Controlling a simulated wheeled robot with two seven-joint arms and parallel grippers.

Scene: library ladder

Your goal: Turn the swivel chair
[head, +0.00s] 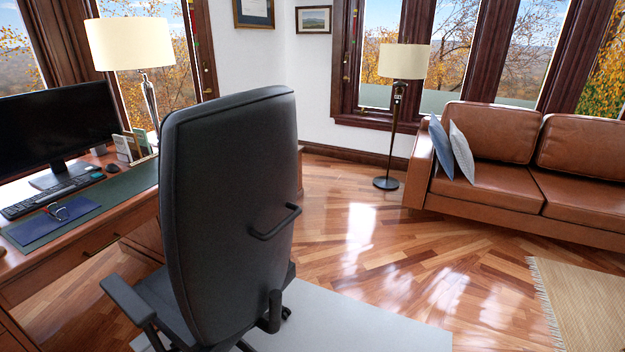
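The black swivel chair (225,200) stands in the lower left middle of the head view, with its tall back turned toward me. A bar handle (277,222) sticks out from the rear of its backrest. One armrest (128,299) and part of the seat show to the left of the back. The rest of the seat and most of the base are hidden or cut off by the frame's lower edge. Neither of my grippers shows in this view.
A wooden desk (92,256) with a monitor (58,128), keyboard and lamp (131,46) stands left of the chair. A pale floor mat (360,325) lies under the chair. A floor lamp (402,62), brown leather sofa (487,200) and beige rug (590,305) are at right. Wooden floor between is clear.

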